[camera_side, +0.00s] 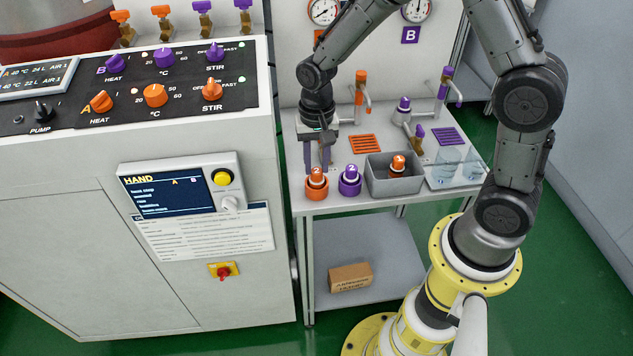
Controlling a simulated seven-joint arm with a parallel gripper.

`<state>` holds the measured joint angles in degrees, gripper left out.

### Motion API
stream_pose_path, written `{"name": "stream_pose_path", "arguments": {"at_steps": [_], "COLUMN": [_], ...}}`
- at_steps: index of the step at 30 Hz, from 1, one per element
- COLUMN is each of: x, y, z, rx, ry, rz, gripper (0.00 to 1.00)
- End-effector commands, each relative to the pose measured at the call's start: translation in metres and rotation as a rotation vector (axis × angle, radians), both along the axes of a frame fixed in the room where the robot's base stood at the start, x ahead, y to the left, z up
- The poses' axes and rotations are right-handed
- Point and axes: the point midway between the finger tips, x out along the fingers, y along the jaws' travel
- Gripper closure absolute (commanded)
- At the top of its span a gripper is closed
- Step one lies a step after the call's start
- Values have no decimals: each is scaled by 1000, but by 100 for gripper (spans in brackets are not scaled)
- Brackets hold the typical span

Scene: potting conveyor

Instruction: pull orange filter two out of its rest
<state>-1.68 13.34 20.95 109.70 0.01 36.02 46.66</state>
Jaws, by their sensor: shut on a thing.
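Orange filter two (316,180), with a white band marked 2, stands upright in its orange rest (317,194) near the front left of the bench. My gripper (317,167) points down over it, with its fingers shut on the filter's upper part. The filter's lower part is hidden in the rest. I cannot tell whether it has lifted at all.
A purple filter marked 2 (350,176) stands close to the right in a purple rest (349,190). Right of that, a grey bin (395,186) holds another orange-topped filter (398,164). Glass beakers (446,164) stand further right. The control cabinet (180,250) is close on the left.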

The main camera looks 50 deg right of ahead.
Motion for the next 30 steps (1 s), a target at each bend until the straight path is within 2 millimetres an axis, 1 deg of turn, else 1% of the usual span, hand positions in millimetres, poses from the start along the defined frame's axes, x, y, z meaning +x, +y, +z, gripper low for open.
{"name": "stream_pose_path", "arguments": {"at_steps": [30], "x": [1], "y": [0], "z": [33], "rx": [0], "ry": [-3], "rz": [0], "gripper": [100]}}
